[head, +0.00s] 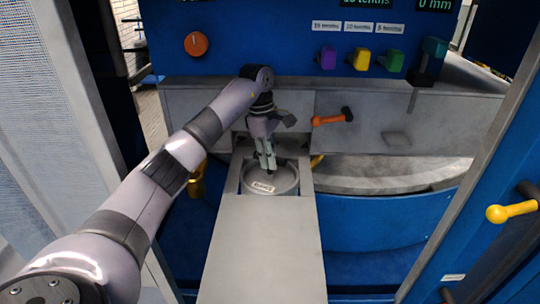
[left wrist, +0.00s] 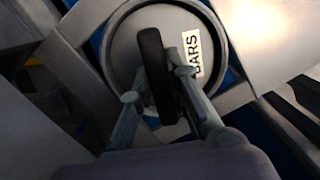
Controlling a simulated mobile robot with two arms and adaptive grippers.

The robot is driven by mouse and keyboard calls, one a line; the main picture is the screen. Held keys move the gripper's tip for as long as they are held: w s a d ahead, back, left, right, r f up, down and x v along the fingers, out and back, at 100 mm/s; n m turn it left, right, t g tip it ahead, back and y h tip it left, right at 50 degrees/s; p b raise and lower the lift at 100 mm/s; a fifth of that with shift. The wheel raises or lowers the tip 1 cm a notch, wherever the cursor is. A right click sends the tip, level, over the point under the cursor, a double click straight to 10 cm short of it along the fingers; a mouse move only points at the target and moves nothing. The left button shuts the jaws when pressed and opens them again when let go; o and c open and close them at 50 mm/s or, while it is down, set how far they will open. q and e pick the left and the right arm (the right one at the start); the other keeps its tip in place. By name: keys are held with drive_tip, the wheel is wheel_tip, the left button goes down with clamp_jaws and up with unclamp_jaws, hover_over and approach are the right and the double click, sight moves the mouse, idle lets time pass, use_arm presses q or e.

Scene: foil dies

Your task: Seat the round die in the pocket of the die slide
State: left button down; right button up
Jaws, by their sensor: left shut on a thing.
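The round die (head: 284,182) is a grey disc with a raised rim and a white label. In the left wrist view the die (left wrist: 125,48) shows a label reading "BARS" and a black upright grip (left wrist: 152,60). My left gripper (head: 267,164) points down over the die. In the left wrist view its fingers (left wrist: 158,86) are shut on the black grip. The die slide (head: 262,250) is a long grey plate running toward me. The die is at the slide's far end, over or in its pocket; I cannot tell how deep it sits. My right gripper is out of view.
Behind is a blue machine panel with an orange knob (head: 196,44) and purple, yellow and green knobs. An orange-handled lever (head: 328,120) is right of my gripper. A yellow-handled lever (head: 512,212) stands at the right. A round grey table (head: 385,174) lies right of the slide.

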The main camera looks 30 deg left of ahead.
use_arm(q)
drive_tip(key=shift+f, duration=0.15)
drive_tip(key=shift+w+f, duration=0.1)
drive_tip(key=shift+f, duration=0.15)
drive_tip(key=c, duration=1.5)
unclamp_jaws()
drive_tip(key=shift+s, duration=0.2)
drive_tip(key=shift+c, duration=0.2)
drive_tip(key=shift+f, duration=0.1)
drive_tip(key=shift+w, duration=0.1)
drive_tip(key=shift+r, duration=0.35)
drive_tip(key=r, duration=0.2)
drive_tip(key=r+b, duration=0.1)
drive_tip(key=r, duration=0.1)
drive_tip(key=r+b, duration=0.1)
drive_tip(key=r, duration=0.1)
drive_tip(key=shift+a+r, duration=0.2)
drive_tip(key=shift+a, duration=0.2)
drive_tip(key=shift+s+a+r, duration=0.15)
drive_tip(key=shift+s+r, duration=0.05)
drive_tip(key=shift+r, duration=0.6)
